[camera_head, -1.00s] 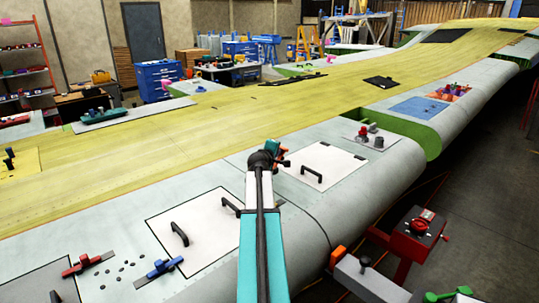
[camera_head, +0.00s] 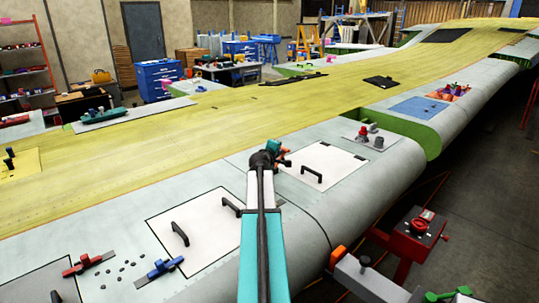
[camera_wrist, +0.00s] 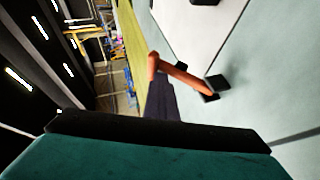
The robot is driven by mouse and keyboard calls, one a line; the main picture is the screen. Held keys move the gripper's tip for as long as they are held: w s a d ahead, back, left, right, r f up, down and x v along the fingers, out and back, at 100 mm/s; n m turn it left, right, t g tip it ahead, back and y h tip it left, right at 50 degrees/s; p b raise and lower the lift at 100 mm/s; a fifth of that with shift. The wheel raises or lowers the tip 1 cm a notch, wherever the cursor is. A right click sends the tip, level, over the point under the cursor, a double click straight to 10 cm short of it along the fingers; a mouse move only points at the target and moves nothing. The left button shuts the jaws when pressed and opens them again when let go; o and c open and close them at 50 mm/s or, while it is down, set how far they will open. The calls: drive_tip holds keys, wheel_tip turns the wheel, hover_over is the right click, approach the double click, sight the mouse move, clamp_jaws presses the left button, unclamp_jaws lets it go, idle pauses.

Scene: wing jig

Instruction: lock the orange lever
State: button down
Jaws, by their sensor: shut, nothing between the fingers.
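The orange lever (camera_wrist: 184,76) shows in the wrist view as a short orange bar with a rounded end and a dark block at its other end. It lies over the pale wing skin beside a white panel. In the head view only a small orange bit (camera_head: 284,151) shows beside my gripper (camera_head: 284,162), mostly hidden by it. My gripper is shut and empty, close to the lever. Whether it touches the lever I cannot tell.
White panels with black handles lie on both sides of my arm, one on the right (camera_head: 323,164) and one at front left (camera_head: 195,228). Red (camera_head: 88,263) and blue (camera_head: 160,267) clamps sit at front left. A red box (camera_head: 419,229) stands beyond the wing edge.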

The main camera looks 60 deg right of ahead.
sight(283, 149)
drive_tip(key=shift+h, duration=0.3)
drive_tip(key=shift+s+d+r+p, duration=0.2)
drive_tip(key=shift+d+r+p, duration=0.05)
drive_tip(key=shift+d+r, duration=0.55)
drive_tip(key=shift+s+d+r+p, duration=0.15)
drive_tip(key=shift+d+r+p, duration=0.1)
drive_tip(key=shift+d+r, duration=0.55)
idle(1.6)
drive_tip(key=shift+d+f, duration=0.1)
drive_tip(key=shift+s+d+f, duration=0.2)
drive_tip(key=shift+s, duration=0.4)
drive_tip(key=shift+w+a+f, duration=0.2)
drive_tip(key=shift+w+a, duration=0.15)
drive_tip(key=shift+w, duration=0.1)
drive_tip(key=shift+a+f, duration=0.1)
drive_tip(key=shift+s+a+f+b, duration=0.1)
drive_tip(key=shift+a+b, duration=0.15)
drive_tip(key=shift+b, duration=0.2)
drive_tip(key=shift+w+a+f, duration=0.1)
drive_tip(key=shift+w+a, duration=0.15)
drive_tip(key=shift+a, duration=0.15)
drive_tip(key=shift+w+a+f+b, duration=0.25)
drive_tip(key=shift+w+a+b, duration=0.4)
drive_tip(key=shift+a+b, duration=0.85)
drive_tip(key=shift+w+a+f+b, duration=0.3)
drive_tip(key=shift+w+a+b, duration=0.35)
drive_tip(key=shift+a, duration=1.5)
drive_tip(key=shift+w+a+f+b, duration=0.25)
drive_tip(key=shift+w+a+b, duration=0.35)
drive_tip(key=shift+a+b, duration=0.9)
